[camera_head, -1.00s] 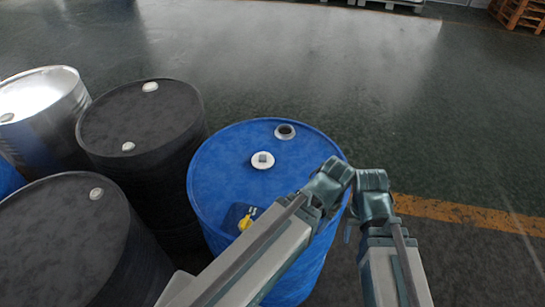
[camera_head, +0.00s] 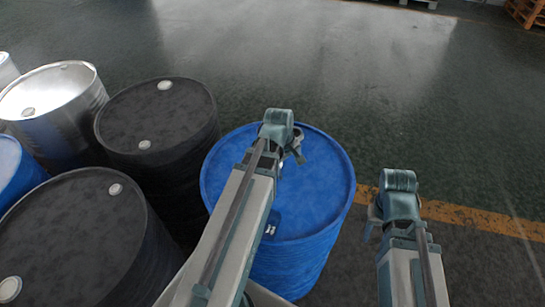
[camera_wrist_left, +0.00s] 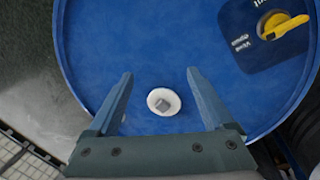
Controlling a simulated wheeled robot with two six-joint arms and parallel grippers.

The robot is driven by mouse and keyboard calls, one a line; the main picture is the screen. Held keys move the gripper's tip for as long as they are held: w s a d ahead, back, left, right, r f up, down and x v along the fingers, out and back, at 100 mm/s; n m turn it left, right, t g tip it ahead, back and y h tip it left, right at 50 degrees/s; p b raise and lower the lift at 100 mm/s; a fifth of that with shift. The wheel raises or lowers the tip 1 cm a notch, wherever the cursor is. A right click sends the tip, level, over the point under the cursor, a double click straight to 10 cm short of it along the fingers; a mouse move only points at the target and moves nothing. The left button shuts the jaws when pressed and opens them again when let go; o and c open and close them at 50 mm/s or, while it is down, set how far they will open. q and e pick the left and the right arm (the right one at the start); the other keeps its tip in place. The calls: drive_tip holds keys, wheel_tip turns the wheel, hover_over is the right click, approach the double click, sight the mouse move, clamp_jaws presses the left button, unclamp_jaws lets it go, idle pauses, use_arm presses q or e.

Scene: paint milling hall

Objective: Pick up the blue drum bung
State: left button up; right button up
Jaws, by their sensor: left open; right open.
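The blue drum (camera_head: 325,185) stands upright in the middle of the head view. In the left wrist view, its bung (camera_wrist_left: 163,101), a white disc with a grey square block on top, lies on the blue lid (camera_wrist_left: 150,40). My left gripper (camera_wrist_left: 160,78) is open above the lid, with the bung between its fingers in that view; I cannot tell the height gap. In the head view my left gripper (camera_head: 294,150) and its arm hide the bung. My right gripper (camera_head: 372,220) is open and empty to the right of the drum.
Black drums (camera_head: 157,115) and a silver drum (camera_head: 55,90) stand close on the left. A yellow-handled fitting (camera_wrist_left: 285,27) sits on a dark label on the blue lid. The floor (camera_head: 440,130) behind and right is clear, with an orange line (camera_head: 475,217).

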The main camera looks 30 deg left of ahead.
use_arm(q)
drive_tip(key=a+r+n+t+p, duration=0.2)
drive_tip(key=a+r+n, duration=0.2)
drive_tip(key=a+n, duration=0.5)
drive_tip(key=shift+m, duration=0.8)
drive_tip(key=w+f+b, duration=0.1)
drive_tip(key=f+b, duration=0.1)
drive_tip(key=w+a+f+b, duration=0.1)
drive_tip(key=f+b, duration=0.2)
drive_tip(key=w+f+b, duration=0.1)
drive_tip(key=f+b, duration=0.1)
drive_tip(key=f, duration=0.1)
drive_tip(key=shift+a+b, duration=0.25)
drive_tip(key=shift+b, duration=0.1)
drive_tip(key=shift+w+f, duration=0.25)
drive_tip(key=shift+f, duration=0.05)
drive_tip(key=shift+b, duration=0.3)
drive_tip(key=b+x, duration=0.5)
drive_tip(key=shift+w+f, duration=0.1)
drive_tip(key=shift+f, duration=0.05)
drive_tip(key=c, duration=1.1)
